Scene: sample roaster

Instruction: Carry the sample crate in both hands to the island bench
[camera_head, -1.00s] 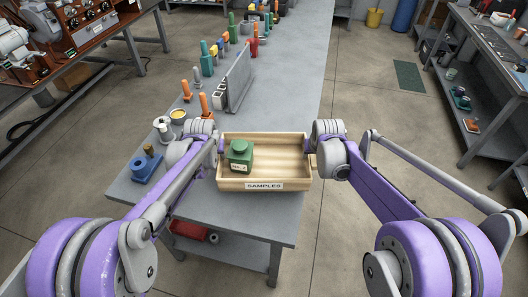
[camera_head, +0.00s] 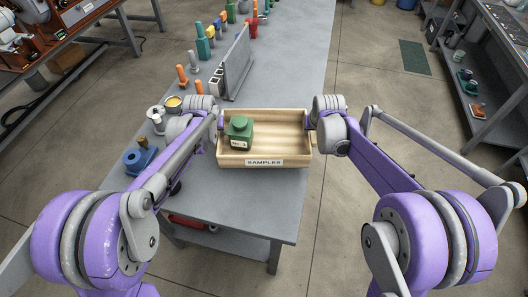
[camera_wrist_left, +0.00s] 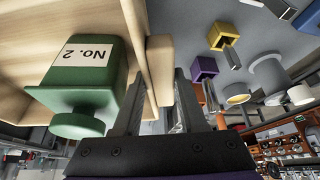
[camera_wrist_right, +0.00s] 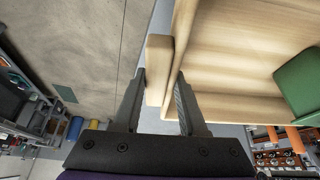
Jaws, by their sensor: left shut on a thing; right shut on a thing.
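The wooden sample crate (camera_head: 264,162), labelled SAMPLES, is level between my two grippers over the grey bench. A green container (camera_head: 239,131) marked No. 2 stands inside it at the left; it also shows in the left wrist view (camera_wrist_left: 82,88). My left gripper (camera_head: 219,122) is shut on the crate's left end; its fingers (camera_wrist_left: 158,100) straddle the wooden handle there. My right gripper (camera_head: 309,121) is shut on the right end; its fingers (camera_wrist_right: 158,95) straddle the handle (camera_wrist_right: 157,68). Whether the crate's underside touches the bench is hidden.
The grey bench (camera_head: 285,75) runs away under the crate, with bottles, tools and an upright grey panel (camera_head: 233,66) along its left side. A blue spool (camera_head: 138,160) lies near my left arm. Open floor (camera_head: 370,90) is at the right, before a shelved bench (camera_head: 500,75).

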